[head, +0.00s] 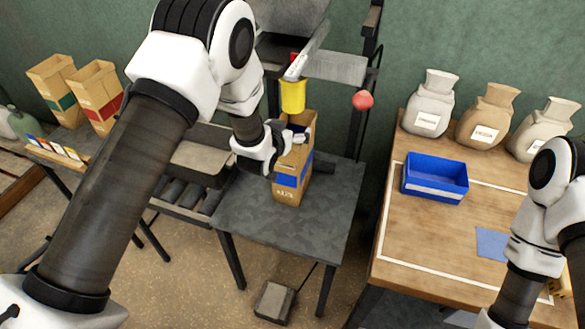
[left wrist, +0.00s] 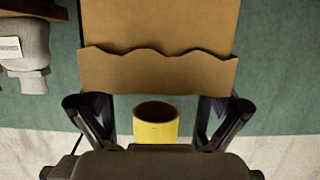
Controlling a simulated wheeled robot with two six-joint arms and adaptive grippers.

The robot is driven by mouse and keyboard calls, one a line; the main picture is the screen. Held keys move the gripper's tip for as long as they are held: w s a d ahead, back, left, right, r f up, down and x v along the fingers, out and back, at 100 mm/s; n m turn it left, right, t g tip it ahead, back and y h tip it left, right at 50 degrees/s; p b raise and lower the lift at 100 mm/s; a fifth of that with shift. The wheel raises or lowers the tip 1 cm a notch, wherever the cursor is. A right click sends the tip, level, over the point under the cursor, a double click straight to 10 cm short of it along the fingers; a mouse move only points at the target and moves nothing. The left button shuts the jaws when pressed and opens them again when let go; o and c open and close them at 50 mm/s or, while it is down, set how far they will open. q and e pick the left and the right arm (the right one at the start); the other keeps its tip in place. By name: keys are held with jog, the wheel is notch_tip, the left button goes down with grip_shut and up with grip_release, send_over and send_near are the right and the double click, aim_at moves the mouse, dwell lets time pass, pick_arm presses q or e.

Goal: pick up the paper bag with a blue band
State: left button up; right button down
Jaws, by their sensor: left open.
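The brown paper bag with a blue band (head: 292,175) stands upright on the dark metal table, below the yellow spout (head: 293,96). My left gripper (head: 288,139) is at the upper part of this bag, its fingers open. In the left wrist view the bag's wavy-edged top (left wrist: 158,72) lies across the space between the two spread fingers of the left gripper (left wrist: 158,106). I cannot tell whether either finger touches the paper. My right arm shows at the right edge, but its gripper is out of frame.
Two more paper bags, one with a green band (head: 58,91) and one with a red band (head: 97,95), stand at the left. The wooden table (head: 400,240) on the right bears a blue bin (head: 435,178) and cloth sacks (head: 487,117).

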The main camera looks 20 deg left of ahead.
pick_arm(q)
jog(key=x, duration=0.2)
jog(key=shift+w+d+f, duration=0.15)
jog(key=shift+w+d, duration=0.05)
jog(key=shift+s+a, duration=0.1)
jog(key=c, duration=1.5)
jog(key=shift+o, duration=0.2)
jog(key=shift+r, duration=0.25)
